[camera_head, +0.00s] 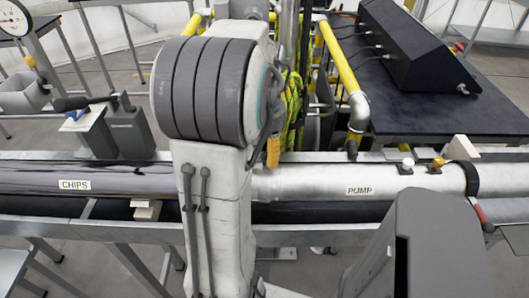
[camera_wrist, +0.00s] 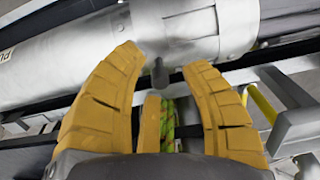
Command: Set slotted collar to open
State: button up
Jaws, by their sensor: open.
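A silvery metal collar (camera_wrist: 190,28) wraps the pipe in the wrist view, with small rivets or holes on its band. A small dark grey peg (camera_wrist: 159,74) sticks out below it. I cannot tell which way its slot is set. Only a bit of my yellow gripper (camera_head: 273,151) shows above the pipe there.
The pipe carries a PUMP label (camera_head: 360,190) on the right and a CHIPS label (camera_head: 74,185) on the left. A black ring (camera_head: 471,179) sits at the right. Yellow railings (camera_head: 338,58) and a dark console (camera_head: 415,45) stand behind. A grey lever block (camera_head: 128,128) stands at left.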

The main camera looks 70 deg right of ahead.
grip_shut()
jog(key=shift+w, duration=0.1)
dwell(0.4)
